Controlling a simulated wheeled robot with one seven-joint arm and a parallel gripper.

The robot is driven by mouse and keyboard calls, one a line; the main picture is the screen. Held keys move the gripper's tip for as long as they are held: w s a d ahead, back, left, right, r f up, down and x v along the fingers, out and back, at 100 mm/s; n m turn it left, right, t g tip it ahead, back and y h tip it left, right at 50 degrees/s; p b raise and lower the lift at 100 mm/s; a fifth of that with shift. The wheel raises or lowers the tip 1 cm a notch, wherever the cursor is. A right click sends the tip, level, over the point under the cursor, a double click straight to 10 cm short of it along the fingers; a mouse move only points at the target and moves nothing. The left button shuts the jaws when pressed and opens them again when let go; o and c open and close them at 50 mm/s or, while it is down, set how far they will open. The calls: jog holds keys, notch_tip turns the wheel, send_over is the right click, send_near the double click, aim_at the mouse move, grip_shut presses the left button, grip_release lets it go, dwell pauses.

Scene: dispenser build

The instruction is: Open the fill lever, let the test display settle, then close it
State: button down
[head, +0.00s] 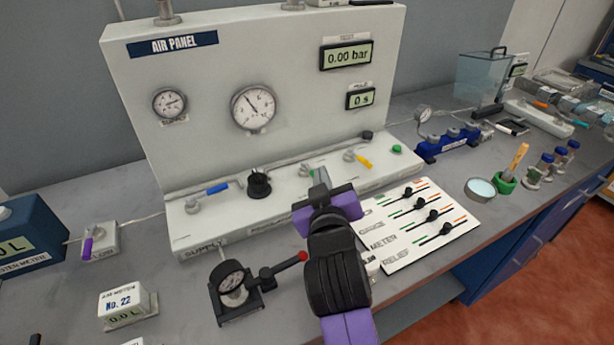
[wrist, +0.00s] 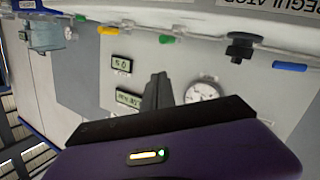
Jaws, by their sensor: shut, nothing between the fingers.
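The air panel (head: 215,110) stands on the bench. Its upper display (head: 346,55), probably the test display, reads 0.00 bar; the smaller one (head: 360,98) reads 0 s. On the panel's ledge are a blue lever (head: 216,188), a black regulator knob (head: 259,183) and a yellow lever (head: 363,161). A green lever (wrist: 166,39) between knob and yellow lever shows in the wrist view; it may be the fill lever, but its label is not readable. In the head view my gripper mostly covers it. My gripper (head: 320,178) is shut and empty before the ledge; its fingers also show in the wrist view (wrist: 157,92).
A gauge block with a red-tipped lever (head: 235,290) stands left of my arm. A white slider board (head: 420,218) lies to the right. A blue manifold (head: 448,144) and a green cup (head: 507,182) stand farther right.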

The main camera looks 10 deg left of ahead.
jog(key=w+a+r+g+h+b, duration=0.1)
jog(key=w+a+g+h, duration=0.2)
jog(key=a+g, duration=0.15)
jog(key=s+a+r+m+g+h+b, duration=0.1)
jog(key=s+a+r+g+h, duration=0.1)
jog(key=s+a+r+g, duration=0.2)
jog(key=shift+s+r+g, duration=0.35)
jog(key=shift+s+g, duration=0.3)
jog(key=shift+s, duration=0.35)
jog(key=shift+a, duration=0.1)
send_near(312, 173)
jog(key=f, duration=0.1)
jog(key=a+f, duration=0.1)
jog(key=f, duration=0.1)
jog(key=s+a+f, duration=0.1)
jog(key=shift+a+f, duration=0.15)
jog(key=shift+a, duration=0.05)
jog(key=w+d, duration=0.1)
jog(key=w+d+f+p, duration=0.1)
jog(key=shift+d, duration=0.25)
jog(key=shift+w+d+f, duration=0.25)
jog(key=shift+w+d, duration=0.05)
jog(key=shift+d, duration=0.15)
jog(key=shift+d, duration=0.1)
